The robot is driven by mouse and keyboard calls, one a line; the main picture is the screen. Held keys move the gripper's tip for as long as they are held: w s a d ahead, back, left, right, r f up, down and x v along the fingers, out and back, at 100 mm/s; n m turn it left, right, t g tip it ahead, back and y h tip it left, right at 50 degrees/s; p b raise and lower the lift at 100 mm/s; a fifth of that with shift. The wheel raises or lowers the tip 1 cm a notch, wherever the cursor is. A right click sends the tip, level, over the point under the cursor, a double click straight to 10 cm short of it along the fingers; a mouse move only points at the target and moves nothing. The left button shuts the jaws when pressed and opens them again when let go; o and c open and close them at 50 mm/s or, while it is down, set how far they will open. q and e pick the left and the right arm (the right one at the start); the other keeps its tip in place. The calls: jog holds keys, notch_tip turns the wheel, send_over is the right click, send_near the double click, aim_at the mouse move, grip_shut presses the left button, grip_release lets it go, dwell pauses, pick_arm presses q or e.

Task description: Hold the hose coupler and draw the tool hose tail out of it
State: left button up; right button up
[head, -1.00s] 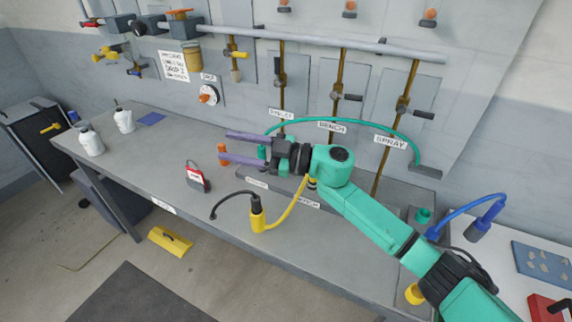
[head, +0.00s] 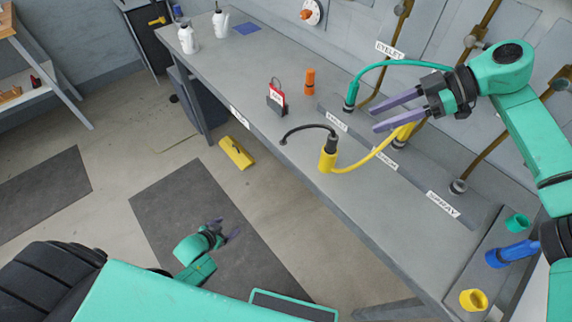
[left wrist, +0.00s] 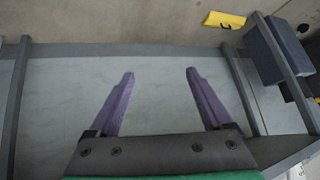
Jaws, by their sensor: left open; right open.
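The yellow hose coupler (head: 327,160) stands upright on the bench near its front edge, with a black collar on top. The black hose tail (head: 308,127) arcs out of the collar to the left, its end on the bench. A yellow hose (head: 368,159) runs from the coupler to the right. My right gripper (head: 375,117) is open and empty above the bench, behind and right of the coupler, apart from it. My left gripper (head: 230,229) is open and empty, low over the dark floor mat, well away from the coupler. Its spread fingers show in the left wrist view (left wrist: 160,82).
A green hose (head: 390,63) ends in a coupling beside the orange bottle (head: 309,82). A red-and-white tag on a stand (head: 277,97) is left of the coupler. Blue (head: 512,253) and yellow (head: 473,300) fittings lie at the right. The bench front-left is clear.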

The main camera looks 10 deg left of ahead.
pick_arm(q)
jog(key=w+d+r+m+t+h, duration=0.2)
jog(key=w+d+r+t+h, duration=0.1)
jog(key=w+r, duration=0.6)
jog(key=m+h, duration=0.5)
jog(key=h, duration=0.5)
send_near(328, 159)
jog(key=shift+g, duration=0.3)
jog(key=x, duration=0.4)
jog(key=w+x, duration=0.1)
jog(key=x, duration=0.4)
jog(key=a+x, duration=0.1)
jog(key=x, duration=0.3)
jog(key=shift+w+d+r, duration=0.1)
jog(key=shift+w+d, duration=0.2)
jog(key=shift+w, duration=0.15)
